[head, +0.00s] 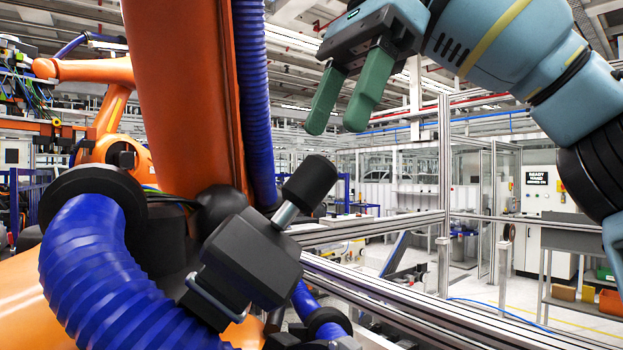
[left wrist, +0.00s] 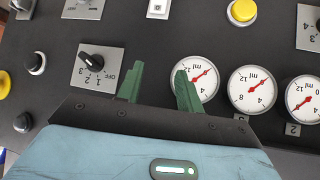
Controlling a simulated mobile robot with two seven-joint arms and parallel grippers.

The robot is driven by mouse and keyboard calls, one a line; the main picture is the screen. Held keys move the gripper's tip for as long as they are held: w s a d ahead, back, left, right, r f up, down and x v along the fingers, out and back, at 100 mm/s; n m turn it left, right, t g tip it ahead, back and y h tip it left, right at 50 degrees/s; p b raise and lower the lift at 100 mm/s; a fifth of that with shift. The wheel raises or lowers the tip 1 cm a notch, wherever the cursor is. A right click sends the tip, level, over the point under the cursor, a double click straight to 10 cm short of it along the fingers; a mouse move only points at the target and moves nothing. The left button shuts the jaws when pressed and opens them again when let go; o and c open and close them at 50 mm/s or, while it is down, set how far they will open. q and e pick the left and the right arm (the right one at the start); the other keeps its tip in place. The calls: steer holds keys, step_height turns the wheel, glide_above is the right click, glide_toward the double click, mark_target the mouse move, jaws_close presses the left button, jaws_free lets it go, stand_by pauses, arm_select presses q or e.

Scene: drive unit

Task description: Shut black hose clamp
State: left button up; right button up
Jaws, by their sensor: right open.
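The black hose clamp (head: 250,262) is at the lower middle of the head view, close to the orange robot arm. It has a blocky black body, a short silver shaft and a black cylindrical knob (head: 310,182) tilted up to the right. A metal loop shows at its lower left. I cannot tell its latch state. My right gripper (head: 338,128) is open and empty above the knob, apart from it, with its green fingers pointing down-left. My left gripper (left wrist: 159,68) is open and empty in the left wrist view, in front of a dark control panel (left wrist: 215,35).
A thick blue corrugated hose (head: 105,270) curves beside the clamp, and another (head: 253,100) runs along the orange arm (head: 185,90). Metal fence rails (head: 400,300) lie behind and right. The panel near my left gripper has white gauges (left wrist: 252,88) and a rotary switch (left wrist: 95,65).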

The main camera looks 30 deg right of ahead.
mark_target(319, 155)
steer(key=shift+s+a+f, duration=0.1)
steer(key=shift+s+a, duration=0.2)
steer(key=shift+w+a+f, duration=0.2)
steer(key=shift+w+f, duration=0.1)
steer(key=shift+f, duration=0.35)
steer(key=shift+x, duration=3)
steer(key=shift+s, duration=0.1)
jaws_close()
